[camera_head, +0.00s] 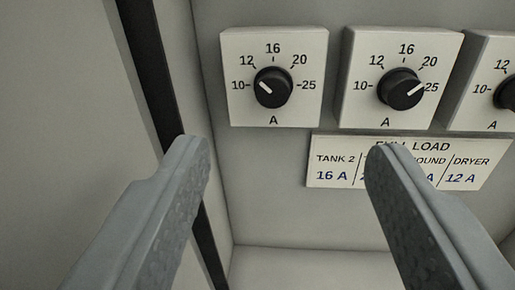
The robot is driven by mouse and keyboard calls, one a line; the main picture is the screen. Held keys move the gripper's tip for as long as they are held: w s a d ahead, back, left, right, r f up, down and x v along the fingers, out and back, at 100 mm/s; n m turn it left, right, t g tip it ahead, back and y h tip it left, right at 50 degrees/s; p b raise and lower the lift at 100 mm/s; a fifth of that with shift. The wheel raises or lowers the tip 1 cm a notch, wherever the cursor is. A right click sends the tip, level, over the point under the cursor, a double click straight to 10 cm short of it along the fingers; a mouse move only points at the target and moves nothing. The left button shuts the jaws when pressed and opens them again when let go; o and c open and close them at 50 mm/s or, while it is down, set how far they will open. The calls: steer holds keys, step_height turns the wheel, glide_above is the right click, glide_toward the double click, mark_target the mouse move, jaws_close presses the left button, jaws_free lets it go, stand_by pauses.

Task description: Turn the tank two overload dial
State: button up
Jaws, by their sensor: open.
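Three white dial boxes with black knobs are mounted in a row on the grey back wall. The left dial's knob (273,87) has its white mark pointing up-left, between 10 and 12. The middle dial's knob (400,89) has its mark pointing near 25. The right dial (480,80) is cut off by the frame edge. No tank name shows on the dials themselves. My gripper (288,150) is open and empty, its fingers wide apart. Its tips appear below the left and middle dials, apart from the knobs.
A full load plate (322,170) under the dials reads Tank 2 16 A and Dryer 12 A. My right finger hides part of its middle. A grey side wall with a dark vertical strip (150,60) stands close on the left. A pale ledge (310,268) lies below.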

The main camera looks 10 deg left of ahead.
mark_target(274, 92)
steer(key=shift+h, duration=0.3)
steer(key=w+f, duration=0.1)
steer(key=w, duration=0.4)
steer(key=w+f, duration=0.1)
steer(key=w, duration=0.5)
steer(key=w+f, duration=0.1)
steer(key=w, duration=0.5)
steer(key=shift+w+a+f, duration=0.1)
steer(key=shift+a+f, duration=0.3)
steer(key=c, duration=1)
steer(key=shift+o, duration=0.2)
steer(key=shift+d+m, duration=0.1)
steer(key=shift+m, duration=2.7)
